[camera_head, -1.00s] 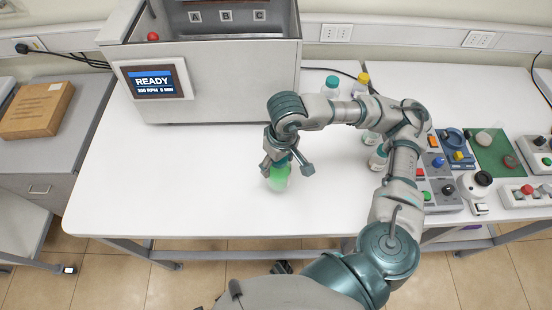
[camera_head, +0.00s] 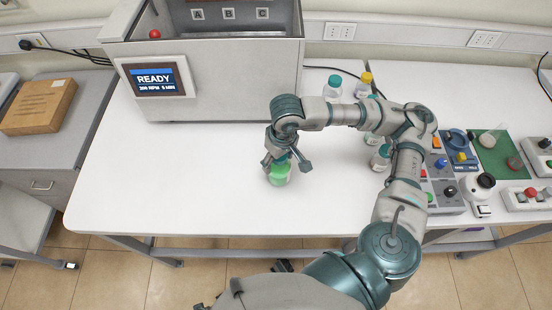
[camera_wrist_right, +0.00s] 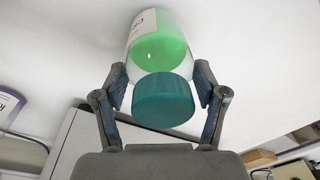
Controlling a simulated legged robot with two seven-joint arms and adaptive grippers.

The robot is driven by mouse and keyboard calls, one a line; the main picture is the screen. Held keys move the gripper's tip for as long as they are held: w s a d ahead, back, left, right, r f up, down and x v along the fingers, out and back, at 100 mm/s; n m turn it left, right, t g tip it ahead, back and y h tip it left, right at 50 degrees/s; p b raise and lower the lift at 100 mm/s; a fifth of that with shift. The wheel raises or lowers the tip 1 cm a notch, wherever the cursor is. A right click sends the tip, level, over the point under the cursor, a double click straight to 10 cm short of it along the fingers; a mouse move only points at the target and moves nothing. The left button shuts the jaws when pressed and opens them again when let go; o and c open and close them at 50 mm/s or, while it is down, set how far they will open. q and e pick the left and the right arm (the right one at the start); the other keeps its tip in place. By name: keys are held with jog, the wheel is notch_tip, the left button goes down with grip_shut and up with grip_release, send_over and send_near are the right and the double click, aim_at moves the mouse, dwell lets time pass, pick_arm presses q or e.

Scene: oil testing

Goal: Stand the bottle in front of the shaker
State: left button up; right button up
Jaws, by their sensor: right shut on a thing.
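The bottle (camera_head: 280,175) is clear with green liquid, a pale label and a teal cap. It looks upright at the tabletop in front of the shaker (camera_head: 225,85), a large grey box with a READY screen. I cannot tell whether its base touches the table. My right gripper (camera_head: 286,164) is above it, with fingers around its upper part. In the right wrist view the bottle (camera_wrist_right: 158,45) sits between the two fingers, near its teal cap (camera_wrist_right: 163,99). My left gripper is not in view.
Other capped bottles (camera_head: 332,88) stand right of the shaker and behind my right arm. Control boxes (camera_head: 440,190) and a green mat (camera_head: 500,160) fill the table's right side. The white table (camera_head: 150,190) is clear left of the bottle.

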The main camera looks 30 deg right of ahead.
jog(key=o, duration=1.2)
jog(key=shift+d, duration=0.25)
jog(key=o, duration=0.3)
jog(key=shift+d, duration=0.15)
jog(key=shift+d+f, duration=0.1)
jog(key=shift+d, duration=0.05)
jog(key=shift+a+r, duration=0.2)
jog(key=shift+a, duration=0.25)
jog(key=shift+r, duration=0.5)
jog(key=r, duration=0.3)
jog(key=d+r, duration=0.1)
jog(key=r, duration=0.2)
jog(key=r+p, duration=0.1)
jog(key=r, duration=0.3)
jog(key=shift+s+d, duration=0.15)
jog(key=shift+s, duration=0.15)
jog(key=shift+r, duration=0.45)
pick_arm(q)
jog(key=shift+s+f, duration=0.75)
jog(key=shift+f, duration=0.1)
pick_arm(e)
jog(key=shift+a, duration=0.25)
